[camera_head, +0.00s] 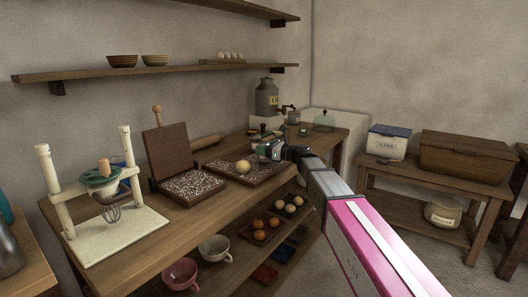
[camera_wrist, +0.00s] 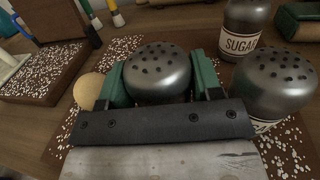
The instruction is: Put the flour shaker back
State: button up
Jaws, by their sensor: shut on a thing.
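In the wrist view, my gripper (camera_wrist: 161,82) has its green fingers on either side of a shaker (camera_wrist: 157,70) with a grey, domed, perforated metal lid, and is shut on it. Its label is hidden, so I cannot read whether it is the flour shaker. A similar shaker (camera_wrist: 272,82) stands close to the right, its label mostly hidden. A jar labelled SUGAR (camera_wrist: 243,30) stands behind. In the head view, my gripper (camera_head: 270,150) is over the right part of the workbench, beside a speckled brown board (camera_head: 232,176); the held shaker is not clear there.
A pale ball (camera_head: 243,166) lies on the board, left of my gripper. A hinged speckled box (camera_head: 188,187) and a white mixer stand (camera_head: 115,235) are farther left on the bench.

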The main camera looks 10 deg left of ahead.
jog(key=shift+f, duration=0.45)
jog(key=shift+f, duration=0.1)
jog(key=o, duration=1)
